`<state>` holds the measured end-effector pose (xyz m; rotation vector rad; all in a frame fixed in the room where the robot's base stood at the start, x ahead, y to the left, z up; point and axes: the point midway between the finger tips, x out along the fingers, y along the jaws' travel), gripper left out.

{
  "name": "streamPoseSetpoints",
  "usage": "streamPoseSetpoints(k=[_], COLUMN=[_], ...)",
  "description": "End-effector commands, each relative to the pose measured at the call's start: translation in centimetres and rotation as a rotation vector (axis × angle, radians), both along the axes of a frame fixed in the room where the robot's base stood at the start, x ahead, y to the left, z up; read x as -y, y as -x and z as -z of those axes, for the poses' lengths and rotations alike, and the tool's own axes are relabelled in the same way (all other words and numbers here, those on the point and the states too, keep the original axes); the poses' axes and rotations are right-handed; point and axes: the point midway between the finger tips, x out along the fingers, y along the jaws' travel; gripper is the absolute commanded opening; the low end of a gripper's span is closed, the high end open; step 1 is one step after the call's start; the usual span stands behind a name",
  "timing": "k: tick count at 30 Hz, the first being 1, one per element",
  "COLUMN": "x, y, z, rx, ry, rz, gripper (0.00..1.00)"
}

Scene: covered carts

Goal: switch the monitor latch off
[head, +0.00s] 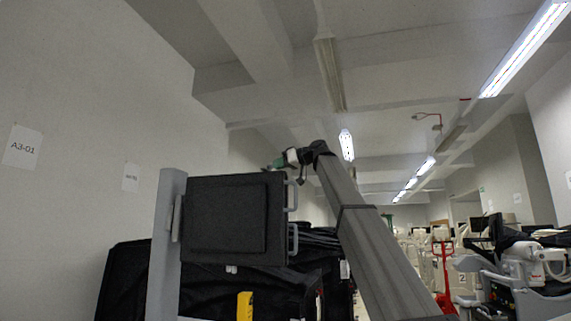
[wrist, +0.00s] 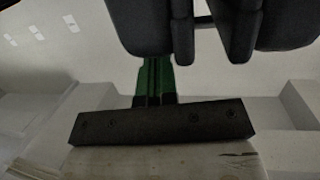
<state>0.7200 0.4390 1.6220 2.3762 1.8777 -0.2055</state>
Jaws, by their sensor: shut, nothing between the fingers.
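The black monitor (head: 235,218) stands upright in the head view, mounted beside a grey post (head: 164,245). Two grey handles stick out from its right edge, an upper one (head: 291,195) and a lower one (head: 293,238). I cannot make out a separate latch on it. My gripper (head: 278,164) shows small and green-tipped just above the monitor's top right corner, apart from the handles. In the wrist view its green fingers (wrist: 155,78) lie side by side, shut and empty. Dark rounded shapes at the top of that view hide what is beyond; I cannot tell what they are.
A dark covered cart (head: 125,280) stands behind and below the monitor, with a yellow piece (head: 244,306) low in front. A long grey beam (head: 375,240) slants down to the right. More carts (head: 520,270) crowd the right side. The left wall (head: 80,100) is bare except for paper signs.

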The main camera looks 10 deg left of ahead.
Motion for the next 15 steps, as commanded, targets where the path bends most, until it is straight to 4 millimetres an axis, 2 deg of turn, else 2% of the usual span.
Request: streamPoseSetpoints(k=[15], x=[-0.5], y=[-0.41], z=[0.0], rx=[-0.004], ry=[0.003], rz=[-0.046], gripper=[0.0])
